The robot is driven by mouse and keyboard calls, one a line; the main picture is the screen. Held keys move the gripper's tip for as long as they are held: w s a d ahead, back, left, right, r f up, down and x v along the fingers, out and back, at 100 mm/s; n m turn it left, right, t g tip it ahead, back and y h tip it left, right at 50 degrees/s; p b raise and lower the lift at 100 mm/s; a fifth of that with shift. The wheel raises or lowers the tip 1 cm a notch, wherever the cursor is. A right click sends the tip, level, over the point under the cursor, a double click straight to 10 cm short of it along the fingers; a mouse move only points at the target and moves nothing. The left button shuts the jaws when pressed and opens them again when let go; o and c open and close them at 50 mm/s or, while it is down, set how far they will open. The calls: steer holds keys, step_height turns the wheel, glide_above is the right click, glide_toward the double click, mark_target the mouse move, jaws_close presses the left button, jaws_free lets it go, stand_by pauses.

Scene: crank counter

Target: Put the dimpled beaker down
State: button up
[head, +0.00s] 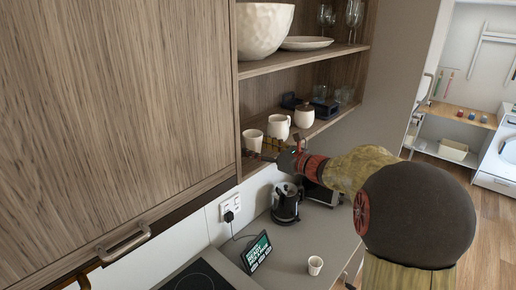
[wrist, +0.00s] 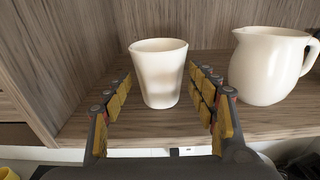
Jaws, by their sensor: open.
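The white dimpled beaker (wrist: 158,75) stands upright on a wooden shelf (wrist: 290,122) in the wrist view. My gripper (wrist: 162,92) is open, with one finger on each side of the beaker. A gap shows between the beaker and each finger. In the head view the beaker (head: 253,139) stands at the left end of the lower shelf, with my gripper (head: 268,150) beside it and partly in front. Its base is partly hidden there.
A white jug (wrist: 270,65) stands right of the beaker. A lidded white pot (head: 304,116) is farther along the shelf. The shelf's side wall is close on the left. Below, a black kettle (head: 286,203), a small cup (head: 315,265) and a tablet (head: 257,252) are on the counter.

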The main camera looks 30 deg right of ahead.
steer(key=shift+r, duration=0.1)
steer(key=shift+s+d, duration=0.1)
steer(key=f+b+v, duration=0.1)
steer(key=b+v, duration=0.1)
steer(key=v, duration=1)
steer(key=s+a+f+n+g, duration=0.25)
steer(key=s+a+n, duration=0.2)
steer(key=a, duration=0.35)
steer(key=s+a+f+n+g+y, duration=0.1)
steer(key=s+a+f+n+g, duration=0.1)
steer(key=s+a+n+g, duration=0.5)
steer(key=s+a+f+n, duration=0.1)
steer(key=a+f+n, duration=0.3)
steer(key=a, duration=0.6)
steer(key=s+d+f+n+h, duration=0.1)
steer(key=s+n+h, duration=0.2)
steer(key=s+n, duration=0.4)
steer(key=s+d+f+n+g+h, duration=0.1)
steer(key=s+f+n+h, duration=0.1)
steer(key=s+n, duration=0.5)
steer(key=shift+f+n+h, duration=0.25)
steer(key=shift+n+h, duration=0.65)
steer(key=shift+n, duration=0.35)
